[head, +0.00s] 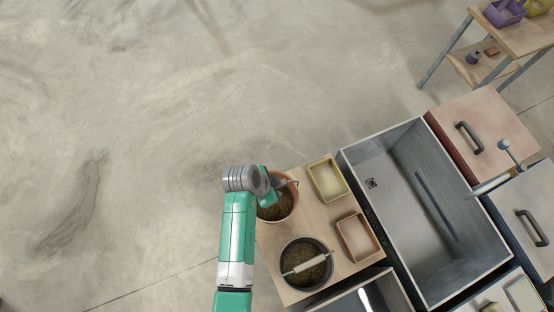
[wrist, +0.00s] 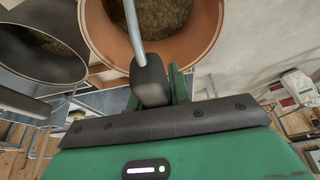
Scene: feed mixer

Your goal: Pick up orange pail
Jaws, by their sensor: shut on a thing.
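The orange pail (head: 293,211) is filled with brown feed and is at the left edge of a wooden table, partly hidden under my arm. In the wrist view the orange pail (wrist: 203,48) fills the top, with its thin grey handle running down to my gripper. My gripper (wrist: 150,82) is shut on that handle, above the pail's rim; in the head view my gripper (head: 284,185) is over the pail. I cannot tell whether the pail's base touches the table.
A dark pail (head: 329,274) with feed and a pale handle grip stands close by on the table (head: 318,214). A yellow bin (head: 343,188) and a brown bin (head: 376,247) are to the right, then a large metal basin (head: 410,190). The floor at left is clear.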

